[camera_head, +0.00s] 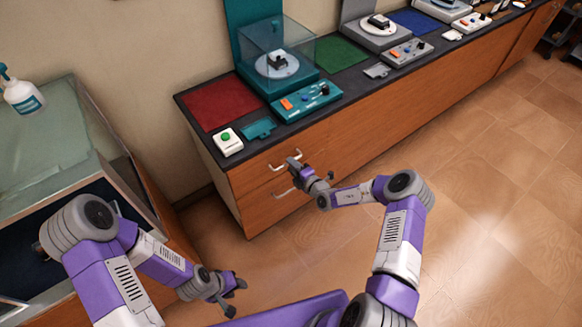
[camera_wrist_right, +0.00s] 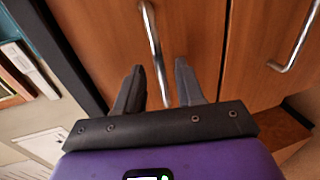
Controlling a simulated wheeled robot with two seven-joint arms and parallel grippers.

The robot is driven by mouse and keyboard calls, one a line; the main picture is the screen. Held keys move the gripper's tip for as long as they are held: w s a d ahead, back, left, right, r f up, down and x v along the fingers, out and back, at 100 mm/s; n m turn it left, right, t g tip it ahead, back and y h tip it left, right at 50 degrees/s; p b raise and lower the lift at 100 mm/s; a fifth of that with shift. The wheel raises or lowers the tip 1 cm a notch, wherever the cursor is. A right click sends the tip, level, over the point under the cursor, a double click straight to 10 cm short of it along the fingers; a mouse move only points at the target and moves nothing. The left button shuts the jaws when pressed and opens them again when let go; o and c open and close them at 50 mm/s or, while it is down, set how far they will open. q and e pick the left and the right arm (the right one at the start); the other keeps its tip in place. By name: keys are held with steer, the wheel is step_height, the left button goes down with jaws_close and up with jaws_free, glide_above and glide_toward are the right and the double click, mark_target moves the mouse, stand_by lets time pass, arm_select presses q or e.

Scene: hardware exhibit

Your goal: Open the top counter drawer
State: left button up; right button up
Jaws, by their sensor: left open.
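The top counter drawer (camera_head: 258,173) is shut in the wooden counter, just below its dark top. Its pale bar handle (camera_head: 286,161) also shows in the right wrist view (camera_wrist_right: 153,45). My right gripper (camera_head: 294,166) is in front of the drawer, close to this handle. In the right wrist view, its two fingers (camera_wrist_right: 160,68) are apart, with the handle running between them; I cannot tell whether they touch it. My left gripper (camera_head: 232,287) is open and empty, low in the head view, away from the counter.
A lower drawer handle (camera_head: 284,191) sits below; it also shows in the wrist view (camera_wrist_right: 292,42). The countertop carries a green-button box (camera_head: 228,142), a teal device (camera_head: 307,99) and a red mat (camera_head: 220,102). A glass case (camera_head: 45,150) stands left. Floor to the right is clear.

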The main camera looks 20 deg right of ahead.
steer(key=shift+x, duration=0.75)
jaws_close()
